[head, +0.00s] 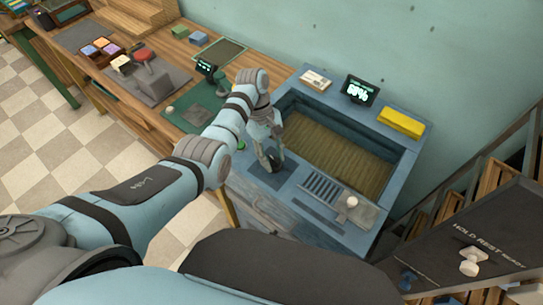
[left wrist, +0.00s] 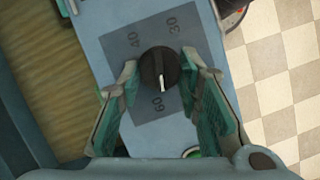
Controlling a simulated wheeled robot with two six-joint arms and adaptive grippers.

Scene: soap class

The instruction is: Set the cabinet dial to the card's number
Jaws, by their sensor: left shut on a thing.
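The black dial (left wrist: 157,68) sits on a grey plate with the numbers 30, 40 and 60. Its white mark points down in the left wrist view, close to the 60. My left gripper (left wrist: 160,66) is shut on the dial, one finger on each side. In the head view my left gripper (head: 272,160) is over the front-left corner of the blue cabinet (head: 262,207) and partly covers the dial. A small pale card (head: 316,80) lies on the cabinet's back rim; its writing is too small to read. My right gripper is not in view.
A dark screen (head: 359,91) with blurred glowing digits and a yellow block (head: 401,122) stand on the cabinet's back rim. A slatted grate (head: 324,188) is to the right of my gripper. A wooden bench (head: 180,52) with small items is at left.

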